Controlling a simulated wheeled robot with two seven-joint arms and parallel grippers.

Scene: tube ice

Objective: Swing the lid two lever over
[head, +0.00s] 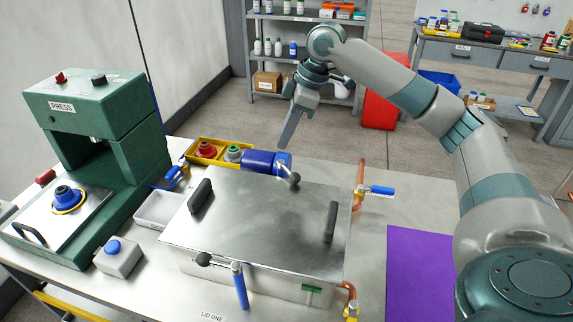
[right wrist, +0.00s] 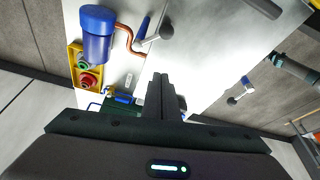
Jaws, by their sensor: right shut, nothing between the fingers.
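A metal box with a steel lid (head: 255,215) and two black handles stands on the table. A lever (head: 294,178) with a dark knob and blue grip is at its far edge, beside a blue cylinder (head: 260,162); this lever also shows in the right wrist view (right wrist: 152,30). Another lever (head: 240,285), its blue grip hanging down, is at the near edge, close to a "LID ONE" label. No lid two label is readable. My right gripper (head: 283,143) is shut and empty, pointing down above and behind the far lever, apart from it. Its fingers show in the right wrist view (right wrist: 162,80). My left gripper is out of view.
A green press (head: 100,140) stands at left. A yellow tray (head: 190,147) holds red and green items behind the box. A copper pipe valve with blue handle (head: 378,190) is right of the box. A purple mat (head: 415,270) lies at right, bare.

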